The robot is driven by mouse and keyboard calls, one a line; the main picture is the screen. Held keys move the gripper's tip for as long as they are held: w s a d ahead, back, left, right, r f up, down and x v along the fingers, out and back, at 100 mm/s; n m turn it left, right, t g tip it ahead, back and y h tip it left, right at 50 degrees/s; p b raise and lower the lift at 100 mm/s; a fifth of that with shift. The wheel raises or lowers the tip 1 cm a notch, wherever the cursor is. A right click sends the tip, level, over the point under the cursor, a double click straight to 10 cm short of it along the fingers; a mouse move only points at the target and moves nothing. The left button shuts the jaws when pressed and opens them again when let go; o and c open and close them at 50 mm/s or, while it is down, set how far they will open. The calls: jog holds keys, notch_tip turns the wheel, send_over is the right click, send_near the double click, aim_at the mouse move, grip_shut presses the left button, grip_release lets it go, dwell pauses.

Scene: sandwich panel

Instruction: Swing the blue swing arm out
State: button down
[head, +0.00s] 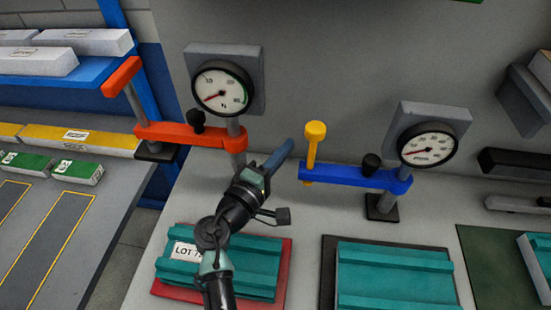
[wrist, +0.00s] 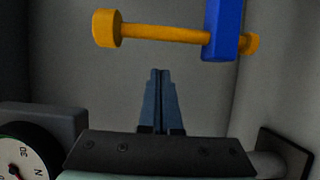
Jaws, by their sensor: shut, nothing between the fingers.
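The blue swing arm (head: 340,174) reaches left from its post (head: 383,206) and lies roughly along the back wall. A yellow pin handle (head: 314,146) stands upright through its free end, and a black knob (head: 371,164) sits near the post. My gripper (head: 282,152) is shut and empty, just left of the free end and apart from it. In the wrist view my shut fingers (wrist: 159,75) point toward the yellow handle (wrist: 150,30) and the end of the blue arm (wrist: 224,30), with a gap between.
A red-orange swing arm (head: 180,134) with a gauge (head: 222,88) above it is on the left. Another gauge (head: 428,146) is above the blue arm's post. Teal ribbed blocks lie on a red mat (head: 285,265) and a dark mat (head: 327,270) in front.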

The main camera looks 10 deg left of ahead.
aim_at(300, 168)
jog(key=shift+d+p, duration=1.25)
jog(key=shift+d, duration=0.5)
jog(key=shift+s, duration=0.1)
